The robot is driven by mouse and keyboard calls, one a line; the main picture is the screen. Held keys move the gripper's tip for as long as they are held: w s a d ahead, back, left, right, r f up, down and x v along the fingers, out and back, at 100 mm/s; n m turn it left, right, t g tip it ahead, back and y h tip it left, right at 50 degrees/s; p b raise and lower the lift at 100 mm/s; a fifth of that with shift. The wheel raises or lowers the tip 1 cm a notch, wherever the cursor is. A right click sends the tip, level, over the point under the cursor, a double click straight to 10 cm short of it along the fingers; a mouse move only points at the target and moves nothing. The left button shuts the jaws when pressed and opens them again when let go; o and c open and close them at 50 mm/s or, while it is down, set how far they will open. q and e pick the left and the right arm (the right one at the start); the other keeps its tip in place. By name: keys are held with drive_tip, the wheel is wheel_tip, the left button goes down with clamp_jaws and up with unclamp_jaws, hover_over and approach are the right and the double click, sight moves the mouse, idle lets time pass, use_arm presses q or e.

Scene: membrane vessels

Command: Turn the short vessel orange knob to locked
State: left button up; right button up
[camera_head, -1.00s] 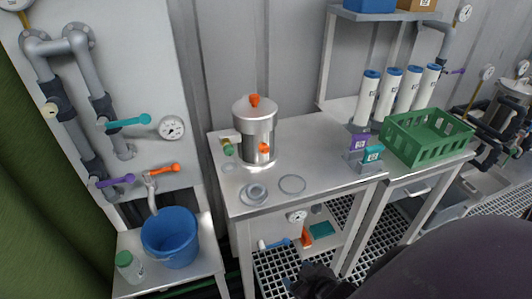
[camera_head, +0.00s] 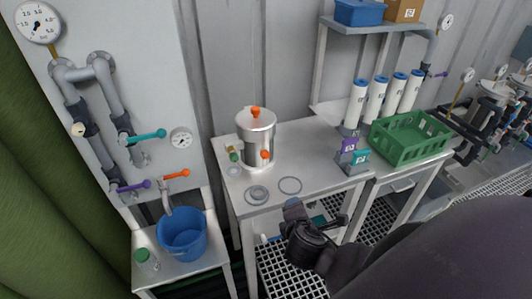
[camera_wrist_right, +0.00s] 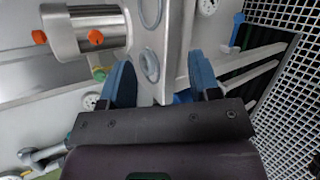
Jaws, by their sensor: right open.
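The short vessel is a steel cylinder (camera_head: 257,134) standing upright on the steel table. One orange knob (camera_head: 255,112) is on its lid and another orange knob (camera_head: 265,155) is low on its front side. In the right wrist view the vessel (camera_wrist_right: 72,30) appears sideways at upper left, with the lid knob (camera_wrist_right: 39,37) and side knob (camera_wrist_right: 95,37) both visible. My right gripper (camera_head: 292,207) is in front of the table's front edge, apart from the vessel. Its blue fingers are spread and empty in the wrist view (camera_wrist_right: 162,82). My left gripper is not visible.
Two rings (camera_head: 257,194) (camera_head: 290,185) lie on the table before the vessel. A green fitting (camera_head: 233,155) is at its left. Purple and teal blocks (camera_head: 350,150), a green crate (camera_head: 408,138) and white cylinders are to the right. A blue bucket (camera_head: 182,236) stands lower left.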

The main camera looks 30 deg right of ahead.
drive_tip(key=w+d+r+n+t, duration=0.1)
drive_tip(key=w+n+t, duration=0.4)
drive_tip(key=n, duration=0.4)
drive_tip(key=n+t+y, duration=0.2)
drive_tip(key=n, duration=0.7)
approach(266, 157)
drive_tip(key=shift+s+d+f, duration=0.15)
drive_tip(key=shift+s+f, duration=0.1)
drive_tip(key=shift+s, duration=0.3)
drive_tip(key=shift+w+n+t+y, duration=0.4)
drive_tip(key=shift+w+n, duration=0.05)
drive_tip(key=shift+n, duration=0.55)
drive_tip(key=x, duration=1)
drive_tip(key=shift+w+d, duration=0.15)
drive_tip(key=shift+w, duration=0.1)
drive_tip(key=shift+c, duration=0.3)
drive_tip(key=c, duration=0.9)
drive_tip(key=shift+o, duration=0.2)
